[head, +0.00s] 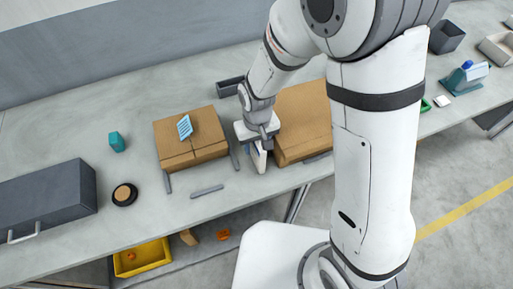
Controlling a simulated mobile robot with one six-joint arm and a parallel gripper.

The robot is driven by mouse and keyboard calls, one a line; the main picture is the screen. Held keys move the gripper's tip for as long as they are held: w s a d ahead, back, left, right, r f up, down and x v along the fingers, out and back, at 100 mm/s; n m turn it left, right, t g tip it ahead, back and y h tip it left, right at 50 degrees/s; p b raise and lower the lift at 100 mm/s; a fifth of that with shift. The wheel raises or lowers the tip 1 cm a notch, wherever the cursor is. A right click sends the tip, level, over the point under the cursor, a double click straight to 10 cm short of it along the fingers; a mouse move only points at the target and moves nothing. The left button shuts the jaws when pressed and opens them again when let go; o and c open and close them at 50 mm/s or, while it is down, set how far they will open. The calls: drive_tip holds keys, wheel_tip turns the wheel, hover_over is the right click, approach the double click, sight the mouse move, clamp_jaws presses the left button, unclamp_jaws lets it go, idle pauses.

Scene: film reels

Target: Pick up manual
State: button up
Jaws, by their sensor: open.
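A thin upright white and dark-blue item (258,160), which looks like the manual, stands on the grey bench between two cardboard boxes. My gripper (259,143) is right above it, pointing down, with the jaws open at its top edge. The gripper body hides the top of the item, and I cannot tell whether the fingers touch it.
The left cardboard box (172,152) has a light-blue card (185,127) on top. The right cardboard box (305,110) stands close beside my gripper. A grey bar (207,191), a black-and-tan roll (124,194), a teal item (117,142) and a dark toolbox (55,195) are further left.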

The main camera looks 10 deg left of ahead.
drive_tip(key=shift+f, duration=0.2)
drive_tip(key=shift+s, duration=0.1)
drive_tip(key=shift+c, duration=0.4)
clamp_jaws()
